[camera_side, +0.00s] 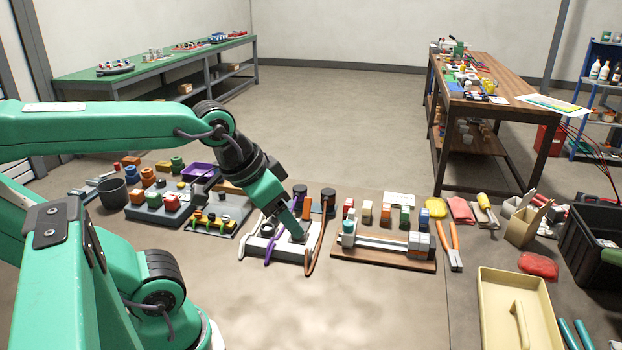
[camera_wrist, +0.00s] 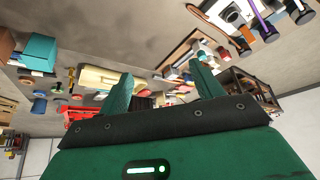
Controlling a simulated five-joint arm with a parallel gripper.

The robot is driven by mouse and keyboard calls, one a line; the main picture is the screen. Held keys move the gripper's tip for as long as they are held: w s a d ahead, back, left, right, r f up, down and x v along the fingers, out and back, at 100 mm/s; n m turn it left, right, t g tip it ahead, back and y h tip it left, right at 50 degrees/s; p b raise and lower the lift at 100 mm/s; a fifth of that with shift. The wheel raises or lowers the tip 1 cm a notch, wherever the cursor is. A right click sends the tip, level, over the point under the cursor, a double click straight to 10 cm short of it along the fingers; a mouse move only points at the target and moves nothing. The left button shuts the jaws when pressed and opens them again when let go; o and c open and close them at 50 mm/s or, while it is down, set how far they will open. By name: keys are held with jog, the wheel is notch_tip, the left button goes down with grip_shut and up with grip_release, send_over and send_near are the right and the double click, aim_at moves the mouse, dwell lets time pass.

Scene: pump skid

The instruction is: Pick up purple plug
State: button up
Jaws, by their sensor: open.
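In the side view a purple cable-like piece (camera_side: 269,250) runs over the front of a white block (camera_side: 262,255) and up behind my gripper. I cannot tell which part is the plug. My gripper (camera_side: 298,233) points down over the right part of the white block, just right of the purple piece; contact cannot be told. Its two fingers stand wide apart in the wrist view (camera_wrist: 162,80), with nothing between them.
An orange cable (camera_side: 314,245) lies close on the right. Black cylinders (camera_side: 328,195) stand behind the block. A wooden board with a rail fixture (camera_side: 385,262) is to the right, and a grey plate with coloured parts (camera_side: 222,212) to the left. The floor in front is clear.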

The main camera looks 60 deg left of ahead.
jog(key=w+a+r+g, duration=0.25)
jog(key=w+a, duration=0.35)
jog(key=w, duration=0.4)
jog(key=n+g, duration=0.2)
jog(key=g, duration=0.1)
send_over(300, 187)
jog(key=f, duration=1.6)
jog(key=shift+w, duration=0.25)
jog(key=shift+a+f, duration=0.1)
jog(key=shift+a, duration=0.1)
jog(key=shift+s+d+f, duration=0.1)
jog(key=shift+s+f, duration=0.05)
jog(key=shift+f, duration=1.85)
jog(key=shift+s+d+f, duration=0.1)
jog(key=shift+f, duration=1.85)
